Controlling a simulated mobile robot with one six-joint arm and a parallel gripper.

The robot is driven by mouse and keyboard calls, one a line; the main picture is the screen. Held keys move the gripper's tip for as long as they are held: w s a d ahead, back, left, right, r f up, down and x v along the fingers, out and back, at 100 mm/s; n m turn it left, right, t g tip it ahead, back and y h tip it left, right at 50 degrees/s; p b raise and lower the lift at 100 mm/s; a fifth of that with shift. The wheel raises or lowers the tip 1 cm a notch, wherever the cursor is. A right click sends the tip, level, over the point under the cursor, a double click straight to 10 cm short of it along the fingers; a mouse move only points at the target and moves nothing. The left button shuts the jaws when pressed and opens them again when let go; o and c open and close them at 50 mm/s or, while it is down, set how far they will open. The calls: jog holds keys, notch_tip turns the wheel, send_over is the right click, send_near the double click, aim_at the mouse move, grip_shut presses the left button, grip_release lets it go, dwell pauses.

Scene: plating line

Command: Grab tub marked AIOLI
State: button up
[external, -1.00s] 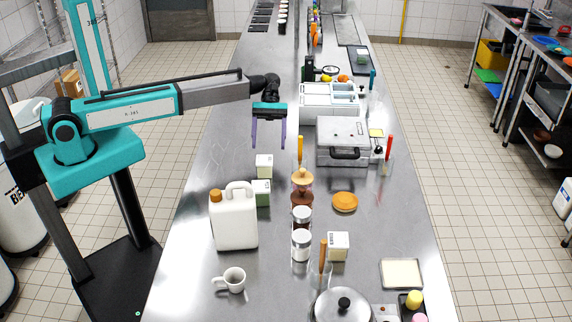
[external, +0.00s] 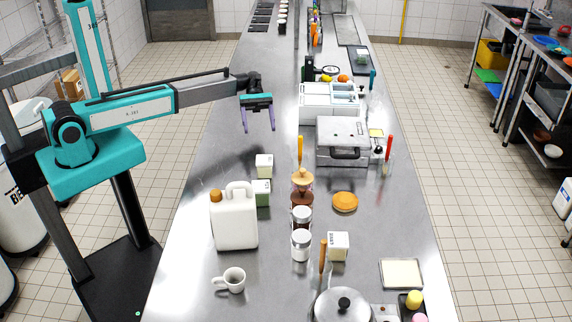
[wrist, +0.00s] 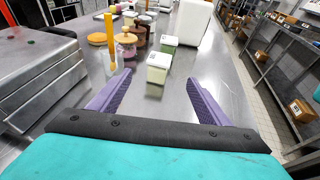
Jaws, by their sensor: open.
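My gripper (external: 259,129) is open and empty, its purple fingers spread above the counter. A cream tub with a pale lid (external: 264,166) stands on the counter below and nearer the external camera; in the wrist view this tub (wrist: 158,67) shows just ahead, between the fingertips in the picture. A second tub, with green sides (external: 261,194), stands close behind it in the wrist view (wrist: 169,43). A third tub (external: 339,246) with dark lettering stands farther along, right of the jars. I cannot read AIOLI on any tub.
A big white jug (external: 234,220) stands beside the green tub. A metal press (external: 343,140) is right of my gripper. Counter under the gripper is clear.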

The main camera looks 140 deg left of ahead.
jog(key=shift+w+d+f+b, duration=0.1)
jog(key=shift+w+f+b, duration=0.1)
jog(key=shift+b, duration=0.25)
jog(key=b, duration=0.1)
jog(key=w+b, duration=0.1)
jog(key=b, duration=0.1)
jog(key=shift+d+f, duration=0.2)
jog(key=shift+d, duration=0.15)
jog(key=b, duration=0.2)
jog(key=shift+w+d+f+b, duration=0.15)
jog(key=shift+w+d+b, duration=0.15)
jog(key=shift+w+b, duration=0.1)
jog(key=p+x, duration=0.1)
jog(key=x, duration=0.3)
jog(key=shift+w+d, duration=0.25)
jog(key=shift+w, duration=0.05)
jog(key=shift+w+d+f, duration=0.1)
jog(key=shift+w+d, duration=0.1)
jog(key=shift+w, duration=0.25)
jog(key=shift+d+p, duration=0.1)
jog(key=shift+p, duration=0.2)
